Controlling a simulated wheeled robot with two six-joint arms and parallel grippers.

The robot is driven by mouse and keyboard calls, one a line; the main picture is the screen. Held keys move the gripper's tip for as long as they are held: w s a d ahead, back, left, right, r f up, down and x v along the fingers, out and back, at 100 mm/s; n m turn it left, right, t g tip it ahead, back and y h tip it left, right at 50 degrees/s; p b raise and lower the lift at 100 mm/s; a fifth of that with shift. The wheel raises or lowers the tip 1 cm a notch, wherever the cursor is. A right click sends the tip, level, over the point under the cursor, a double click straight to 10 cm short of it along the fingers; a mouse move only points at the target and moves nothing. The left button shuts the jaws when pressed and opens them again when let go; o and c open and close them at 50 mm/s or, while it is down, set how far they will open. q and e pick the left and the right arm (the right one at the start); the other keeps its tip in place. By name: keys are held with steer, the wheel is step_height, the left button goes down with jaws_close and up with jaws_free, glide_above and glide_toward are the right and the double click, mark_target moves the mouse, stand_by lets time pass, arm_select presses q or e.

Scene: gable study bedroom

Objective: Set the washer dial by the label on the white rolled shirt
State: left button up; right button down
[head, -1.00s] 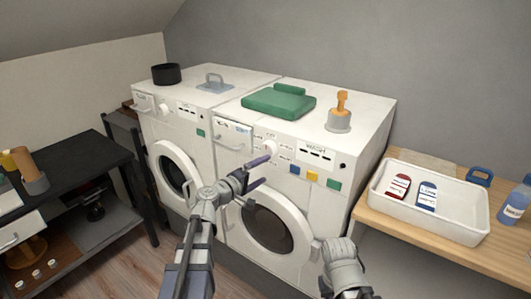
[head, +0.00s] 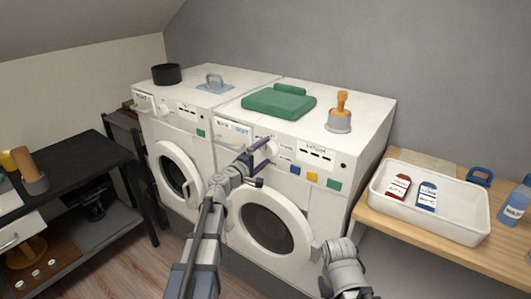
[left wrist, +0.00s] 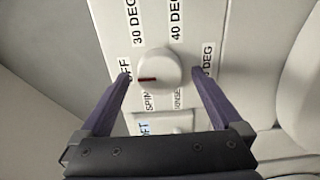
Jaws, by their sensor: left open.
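The washer (head: 265,185) is the right one of two white front-loaders. Its white dial (left wrist: 158,68) is on the front panel; it also shows in the head view (head: 270,147). A red mark on the dial points left in the wrist view. Labels around it read OFF, 30 DEG, 40 DEG, SPIN and RINSE; another DEG label is partly covered by a finger. My left gripper (left wrist: 164,82) is open, its purple fingers on either side of the dial; contact cannot be told. I cannot make out a white rolled shirt. My right gripper's fingers do not show.
A white tray (head: 455,226) with red and blue labelled items stands on the wooden table at right. A black shelf unit (head: 75,167) stands at left.

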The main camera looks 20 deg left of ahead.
arm_select(q)
steer(key=shift+w+d, duration=0.2)
steer(key=shift+w, duration=0.3)
steer(key=c, duration=1.3)
